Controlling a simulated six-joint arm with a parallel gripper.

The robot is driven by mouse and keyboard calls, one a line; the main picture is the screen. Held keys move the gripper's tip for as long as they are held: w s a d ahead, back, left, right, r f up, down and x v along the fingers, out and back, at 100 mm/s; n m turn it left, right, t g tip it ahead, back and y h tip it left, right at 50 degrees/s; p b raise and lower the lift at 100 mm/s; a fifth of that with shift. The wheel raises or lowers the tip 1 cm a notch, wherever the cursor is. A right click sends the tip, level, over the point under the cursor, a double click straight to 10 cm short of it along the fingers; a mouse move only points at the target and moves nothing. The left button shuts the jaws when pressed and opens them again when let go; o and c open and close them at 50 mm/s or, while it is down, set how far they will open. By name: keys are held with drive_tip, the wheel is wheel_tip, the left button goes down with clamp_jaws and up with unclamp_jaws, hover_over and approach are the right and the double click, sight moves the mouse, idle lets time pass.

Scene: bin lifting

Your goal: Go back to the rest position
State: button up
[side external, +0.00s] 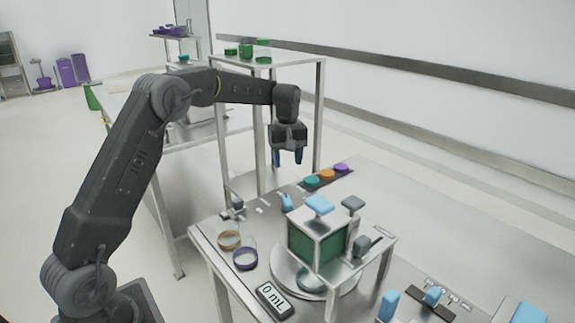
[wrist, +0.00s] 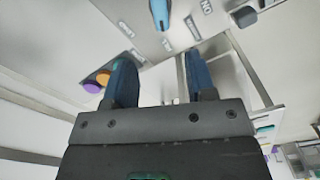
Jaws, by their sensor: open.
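My gripper (side external: 288,158) hangs in the air in the side external view, with its blue fingertips pointing down. It is open and empty. It is beyond and above the back edge of the metal bench (side external: 205,237), apart from everything on it. In the wrist view my gripper (wrist: 157,82) shows two blue fingers spread apart, with nothing between them. A blue switch handle (wrist: 160,14) shows past the fingers at the top of that view.
On the bench stand a green-sided box (side external: 303,245), a display reading 0 mL (side external: 273,298), two rings (side external: 245,260), and teal, orange and purple buttons (side external: 327,175). A tall metal shelf (side external: 317,110) with green items stands close behind my gripper. Open floor lies left.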

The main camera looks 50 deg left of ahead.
drive_tip(key=s+d+r+m+t, duration=0.3)
drive_tip(key=s+d+r+m, duration=0.4)
drive_tip(key=s+d+r, duration=0.6)
drive_tip(key=s+d+f+m+t, duration=0.1)
drive_tip(key=s+d+f+m, duration=0.1)
drive_tip(key=s, duration=0.7)
drive_tip(key=s+d+f+m+t, duration=0.1)
drive_tip(key=s+d+f+m, duration=0.1)
drive_tip(key=s, duration=0.8)
drive_tip(key=shift+d+f+m+t, duration=0.25)
drive_tip(key=shift+f+m, duration=0.4)
drive_tip(key=shift+m, duration=0.45)
